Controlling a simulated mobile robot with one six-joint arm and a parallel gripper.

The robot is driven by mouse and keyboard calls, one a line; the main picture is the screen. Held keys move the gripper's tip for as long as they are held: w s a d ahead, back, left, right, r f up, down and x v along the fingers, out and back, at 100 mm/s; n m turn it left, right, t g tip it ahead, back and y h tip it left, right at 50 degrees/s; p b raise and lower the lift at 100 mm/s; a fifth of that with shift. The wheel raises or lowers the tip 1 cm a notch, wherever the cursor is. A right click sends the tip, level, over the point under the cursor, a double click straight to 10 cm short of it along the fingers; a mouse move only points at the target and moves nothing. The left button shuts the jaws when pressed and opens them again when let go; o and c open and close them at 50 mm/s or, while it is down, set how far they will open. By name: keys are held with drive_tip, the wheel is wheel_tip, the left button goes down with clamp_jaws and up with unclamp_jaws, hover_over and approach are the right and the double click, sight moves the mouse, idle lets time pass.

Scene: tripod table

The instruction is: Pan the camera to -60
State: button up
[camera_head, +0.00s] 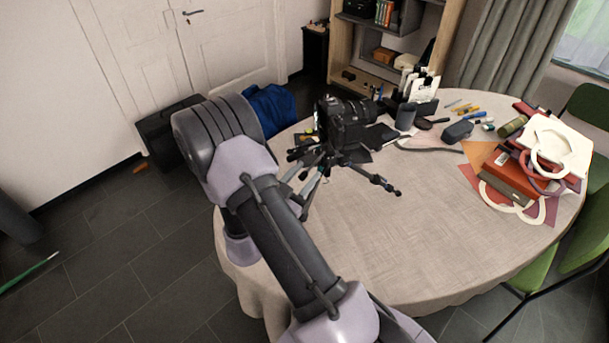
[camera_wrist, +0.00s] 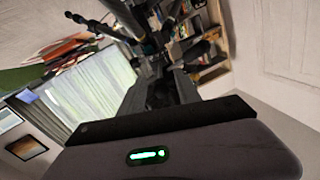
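A black camera (camera_head: 350,120) sits on a small black tripod (camera_head: 335,160) on the round table. The tripod's legs are spread, and one reaches right across the cloth. In the wrist view, dark tripod parts (camera_wrist: 150,42) show at the top, just beyond my gripper (camera_wrist: 160,75). My gripper points toward them from close by. Its dark fingers blend with the tripod parts, so I cannot tell their opening or whether they touch. In the head view my arm covers most of the gripper, to the left of the tripod.
The round table (camera_head: 420,235) has a pale cloth with bare room at its front. Books and bags (camera_head: 530,170) lie at the right, with a dark cup (camera_head: 405,116) and pens behind. A shelf (camera_head: 395,45) stands at the back. Green chairs (camera_head: 590,110) stand right.

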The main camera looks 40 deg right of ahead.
clamp_jaws()
idle(1.4)
